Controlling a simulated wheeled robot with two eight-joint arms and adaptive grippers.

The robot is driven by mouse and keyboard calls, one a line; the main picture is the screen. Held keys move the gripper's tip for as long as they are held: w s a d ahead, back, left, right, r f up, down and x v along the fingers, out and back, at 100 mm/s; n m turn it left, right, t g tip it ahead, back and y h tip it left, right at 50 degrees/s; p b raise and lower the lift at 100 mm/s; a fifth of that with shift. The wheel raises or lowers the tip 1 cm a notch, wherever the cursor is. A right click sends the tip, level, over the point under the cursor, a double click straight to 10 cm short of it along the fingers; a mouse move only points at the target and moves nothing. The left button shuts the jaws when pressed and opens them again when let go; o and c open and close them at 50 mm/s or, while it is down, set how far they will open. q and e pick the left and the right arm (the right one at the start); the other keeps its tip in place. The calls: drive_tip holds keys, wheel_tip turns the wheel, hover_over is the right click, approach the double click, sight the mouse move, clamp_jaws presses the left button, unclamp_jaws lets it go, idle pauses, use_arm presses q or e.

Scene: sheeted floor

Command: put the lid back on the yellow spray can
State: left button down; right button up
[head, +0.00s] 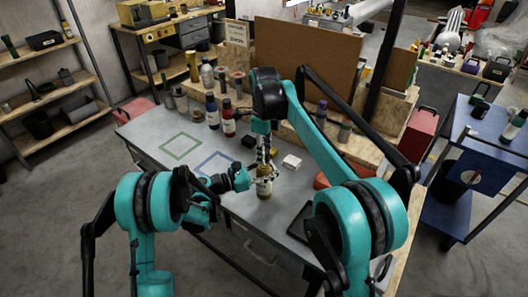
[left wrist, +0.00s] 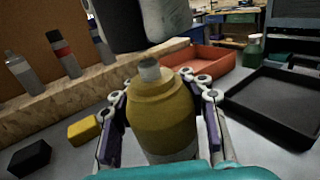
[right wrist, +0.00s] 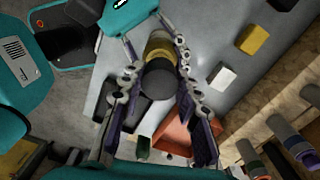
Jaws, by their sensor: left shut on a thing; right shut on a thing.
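The yellow spray can (head: 264,188) stands upright near the front of the grey bench. In the left wrist view the can (left wrist: 160,112) sits between the fingers of my left gripper (left wrist: 160,105), which is shut on its body; its pale nozzle (left wrist: 149,69) is uncovered. My right gripper (head: 264,162) points down from above the can. In the right wrist view my right gripper (right wrist: 157,85) is shut on the dark grey lid (right wrist: 157,82), with the yellow can (right wrist: 159,46) partly hidden beyond it. In the left wrist view the lid (left wrist: 120,38) hangs just above the nozzle, apart from it.
A white block (head: 291,161) lies right of the can. A black tray (left wrist: 278,105) and an orange-red tray (left wrist: 210,60) are close by. Several bottles, including a red one (head: 228,125), stand along the back. Green (head: 181,146) and blue outlines mark clear bench at left.

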drive_tip(key=shift+f, duration=0.9)
drive_tip(key=shift+f, duration=0.6)
drive_tip(key=o, duration=0.8)
wheel_tip(320, 180, up, 12)
